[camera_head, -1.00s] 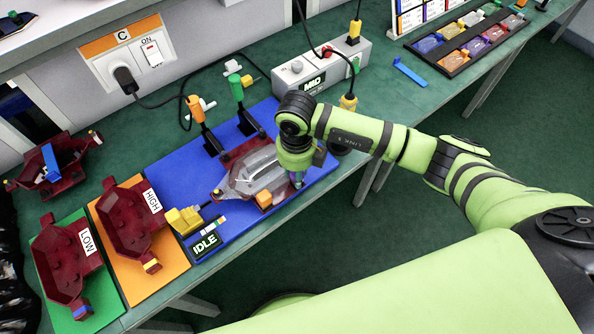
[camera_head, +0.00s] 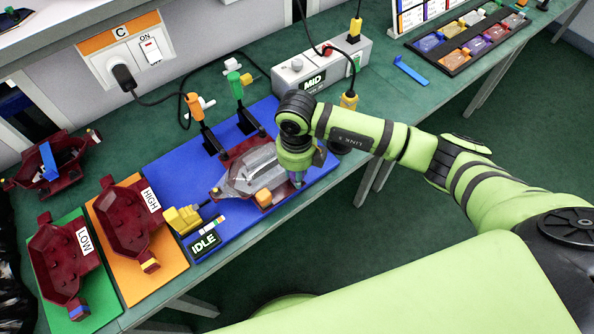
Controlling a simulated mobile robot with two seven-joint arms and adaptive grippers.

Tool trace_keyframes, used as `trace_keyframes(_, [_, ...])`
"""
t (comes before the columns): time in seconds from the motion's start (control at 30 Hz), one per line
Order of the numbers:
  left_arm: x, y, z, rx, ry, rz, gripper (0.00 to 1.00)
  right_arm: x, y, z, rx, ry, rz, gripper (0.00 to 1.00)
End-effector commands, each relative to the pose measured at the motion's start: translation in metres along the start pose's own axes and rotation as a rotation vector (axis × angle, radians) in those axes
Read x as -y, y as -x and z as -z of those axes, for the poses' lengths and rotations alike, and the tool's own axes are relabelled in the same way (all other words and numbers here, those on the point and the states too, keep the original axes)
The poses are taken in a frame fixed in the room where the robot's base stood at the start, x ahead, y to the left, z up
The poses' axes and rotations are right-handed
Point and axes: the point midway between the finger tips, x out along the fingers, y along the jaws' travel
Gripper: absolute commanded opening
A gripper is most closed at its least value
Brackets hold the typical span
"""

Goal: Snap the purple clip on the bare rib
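A tail lamp with a dark red housing and a clear grey cover (camera_head: 252,172) lies on the blue mat (camera_head: 180,163). An orange clip (camera_head: 263,197) sits on its near edge. My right arm comes in from the right, and its gripper (camera_head: 297,180) points down at the lamp's right end. A small bluish-purple piece (camera_head: 297,177) shows at the fingertips; it may be the purple clip. The wrist hides the fingers, the lamp's right end and any rib there, so I cannot tell whether the piece is gripped or seated. My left gripper is out of view.
Orange (camera_head: 201,122) and green (camera_head: 239,95) toggle clamps stand behind the lamp; a yellow one (camera_head: 183,219) is at its left. Red housings lie on the orange (camera_head: 175,262) and green mats. A grey MID box (camera_head: 320,68) and a clip tray (camera_head: 468,62) stand to the right.

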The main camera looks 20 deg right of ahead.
Motion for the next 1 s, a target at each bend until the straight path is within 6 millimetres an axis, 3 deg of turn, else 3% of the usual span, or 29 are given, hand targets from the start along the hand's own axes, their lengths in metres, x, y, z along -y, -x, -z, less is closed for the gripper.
trace_keyframes(1.0, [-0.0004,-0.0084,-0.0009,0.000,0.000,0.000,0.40,0.0009,-0.0067,0.0025,-0.007,-0.001,0.002,0.00])
